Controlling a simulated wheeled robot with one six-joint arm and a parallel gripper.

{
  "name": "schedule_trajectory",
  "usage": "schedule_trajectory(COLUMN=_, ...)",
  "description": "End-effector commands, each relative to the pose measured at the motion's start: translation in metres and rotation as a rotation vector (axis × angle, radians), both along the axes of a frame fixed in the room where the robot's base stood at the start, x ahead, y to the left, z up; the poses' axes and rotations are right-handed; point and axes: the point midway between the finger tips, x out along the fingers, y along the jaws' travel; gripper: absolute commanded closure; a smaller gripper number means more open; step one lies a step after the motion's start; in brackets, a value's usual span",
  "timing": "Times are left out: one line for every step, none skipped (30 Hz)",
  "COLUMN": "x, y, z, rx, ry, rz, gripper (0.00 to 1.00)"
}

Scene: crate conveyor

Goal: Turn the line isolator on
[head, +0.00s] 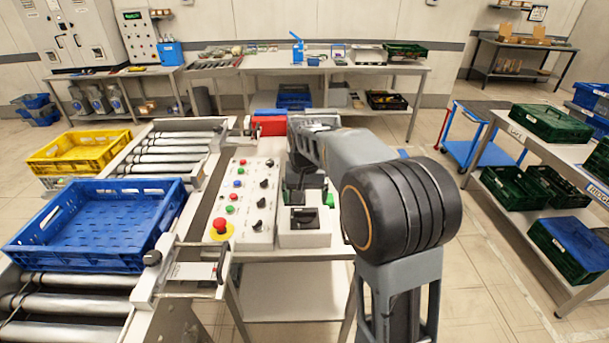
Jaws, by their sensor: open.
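The line isolator appears to be the black rotary switch (304,217) on the white box (305,238) at the right end of the control panel. Its handle looks roughly crosswise, but its marking is too small to read. My gripper (308,196) is just behind and above this switch in the picture, pointing down, with its jaws open and nothing seen between them. My arm partly hides the gripper, and I cannot tell whether the fingers touch the switch.
The sloped panel (238,228) left of the box carries coloured buttons, black knobs and a red emergency stop (220,226). A blue crate (95,262) sits on the roller conveyor (65,306), with a yellow crate (80,146) behind. A side table (560,250) holds green crates.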

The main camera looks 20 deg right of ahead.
Motion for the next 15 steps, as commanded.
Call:
schedule_trajectory(x=0.001, y=0.000, z=0.011, rx=0.000, ry=-0.004, rz=0.000, gripper=0.04)
schedule_trajectory(x=0.001, y=0.000, z=0.017, rx=0.000, ry=-0.004, rz=0.000, gripper=0.04)
schedule_trajectory(x=0.001, y=0.000, z=0.026, rx=0.000, ry=-0.004, rz=0.000, gripper=0.04)
schedule_trajectory(x=0.000, y=0.000, z=0.031, rx=0.000, ry=-0.004, rz=0.000, gripper=0.04)
schedule_trajectory(x=0.000, y=0.000, z=0.037, rx=0.000, ry=-0.003, rz=0.000, gripper=0.04)
schedule_trajectory(x=0.001, y=0.000, z=0.044, rx=0.000, ry=-0.003, rz=0.000, gripper=0.04)
schedule_trajectory(x=0.000, y=0.000, z=0.048, rx=-0.001, ry=-0.002, rz=0.000, gripper=0.04)
schedule_trajectory(x=0.001, y=0.000, z=0.053, rx=0.000, ry=-0.003, rz=0.000, gripper=0.04)
schedule_trajectory(x=0.000, y=0.000, z=0.059, rx=0.000, ry=-0.001, rz=0.000, gripper=0.04)
schedule_trajectory(x=0.000, y=0.000, z=0.063, rx=-0.001, ry=-0.002, rz=0.000, gripper=0.04)
schedule_trajectory(x=0.001, y=0.000, z=0.066, rx=-0.001, ry=-0.002, rz=0.000, gripper=0.04)
schedule_trajectory(x=0.000, y=0.000, z=0.070, rx=0.000, ry=-0.001, rz=0.000, gripper=0.04)
schedule_trajectory(x=0.000, y=0.000, z=0.073, rx=0.000, ry=-0.001, rz=0.000, gripper=0.04)
schedule_trajectory(x=0.000, y=0.000, z=0.075, rx=0.000, ry=-0.001, rz=0.000, gripper=0.04)
schedule_trajectory(x=0.000, y=0.000, z=0.078, rx=0.000, ry=-0.001, rz=0.000, gripper=0.04)
